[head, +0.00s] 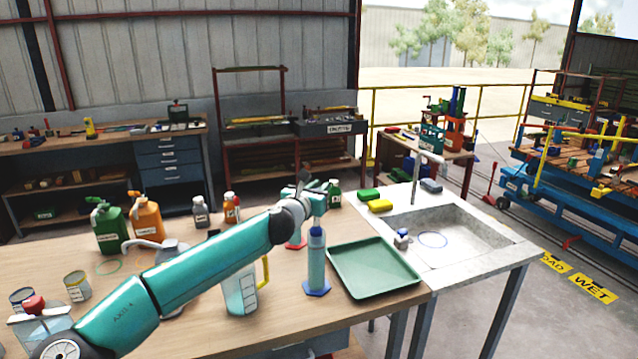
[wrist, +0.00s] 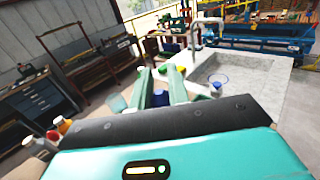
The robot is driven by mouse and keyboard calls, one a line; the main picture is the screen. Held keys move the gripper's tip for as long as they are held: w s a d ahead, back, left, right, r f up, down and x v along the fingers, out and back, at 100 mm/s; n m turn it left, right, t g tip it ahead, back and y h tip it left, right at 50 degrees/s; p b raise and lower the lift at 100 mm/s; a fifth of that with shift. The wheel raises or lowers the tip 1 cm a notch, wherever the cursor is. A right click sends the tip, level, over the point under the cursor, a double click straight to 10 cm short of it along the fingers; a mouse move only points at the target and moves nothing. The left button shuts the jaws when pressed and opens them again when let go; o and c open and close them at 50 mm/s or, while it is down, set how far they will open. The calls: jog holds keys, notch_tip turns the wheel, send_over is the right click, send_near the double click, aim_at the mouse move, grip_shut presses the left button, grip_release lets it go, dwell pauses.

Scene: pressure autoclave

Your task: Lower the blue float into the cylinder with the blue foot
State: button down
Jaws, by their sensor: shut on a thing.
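The cylinder with the blue foot (head: 316,266) stands upright on the wooden bench, left of the green tray. Its blue foot (head: 317,288) rests on the bench top. My gripper (head: 316,205) is above the cylinder's mouth, fingers shut on the blue float. In the wrist view a blue piece of the float (wrist: 160,97) shows between the two green fingers (wrist: 162,88). In the head view blue also shows at the cylinder's top; I cannot tell how far the float is inside. A second cylinder with a red foot (head: 296,243) stands behind, partly hidden by my arm.
A clear jug with a yellow handle (head: 242,290) stands left of the cylinder. The green tray (head: 378,290) lies to the right, then the sink (head: 450,235). Several bottles, including a green one (head: 110,230), stand at the back left.

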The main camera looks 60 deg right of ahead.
jog(key=shift+f, duration=2.95)
jog(key=c, duration=1.3)
grip_release()
jog(key=shift+o, duration=0.2)
jog(key=a, duration=1.3)
jog(key=shift+a, duration=0.4)
